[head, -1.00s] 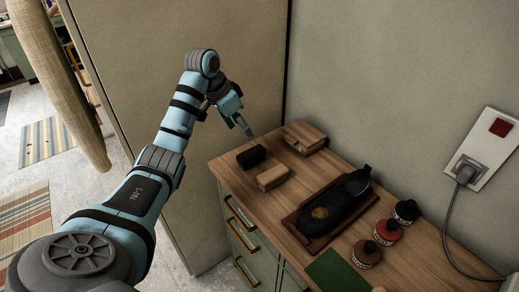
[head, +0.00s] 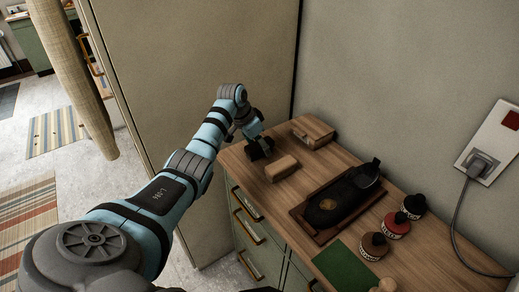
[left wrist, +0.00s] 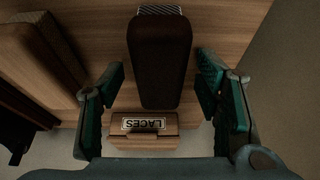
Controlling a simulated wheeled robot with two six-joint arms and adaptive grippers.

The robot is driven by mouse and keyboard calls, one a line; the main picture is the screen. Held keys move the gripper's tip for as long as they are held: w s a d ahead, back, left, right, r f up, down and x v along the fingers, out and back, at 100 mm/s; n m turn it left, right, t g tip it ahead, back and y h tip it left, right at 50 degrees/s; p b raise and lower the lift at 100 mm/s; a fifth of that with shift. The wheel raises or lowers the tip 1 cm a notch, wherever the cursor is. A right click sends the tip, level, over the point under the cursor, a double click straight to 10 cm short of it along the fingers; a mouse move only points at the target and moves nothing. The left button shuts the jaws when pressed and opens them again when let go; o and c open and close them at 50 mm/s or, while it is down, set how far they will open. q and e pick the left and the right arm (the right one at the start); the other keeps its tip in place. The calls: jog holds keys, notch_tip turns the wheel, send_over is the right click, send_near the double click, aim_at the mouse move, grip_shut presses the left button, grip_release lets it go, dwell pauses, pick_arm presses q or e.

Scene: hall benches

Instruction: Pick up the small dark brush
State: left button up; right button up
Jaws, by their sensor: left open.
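The small dark brush (head: 257,152) lies on the wooden top at its far left end, partly hidden by my left gripper (head: 252,138) in the head view. In the left wrist view the dark brush (left wrist: 160,60) is a long rounded dark block with a patterned end at the top. My left gripper (left wrist: 160,72) is open, with one green-padded finger on each side of the brush. Gaps show between the brush and both fingers. My right gripper is not in view.
A light brown block (head: 281,168) lies close beside the brush. A wooden box (head: 314,131) stands behind near the wall. A tray (head: 300,213) with a dark shoe (head: 343,197), several small pots and a green mat (head: 345,268) are to the right. A tall cabinet stands left.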

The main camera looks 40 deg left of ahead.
pick_arm(q)
jog(key=shift+f+p, duration=0.25)
jog(key=shift+p, duration=0.05)
dwell(0.4)
jog(key=c, duration=1.3)
jog(key=shift+o, duration=0.2)
jog(key=shift+w+b, duration=0.1)
jog(key=shift+b, duration=0.2)
notch_tip(320, 180, up, 21)
jog(key=p, duration=0.2)
jog(key=shift+f, duration=0.2)
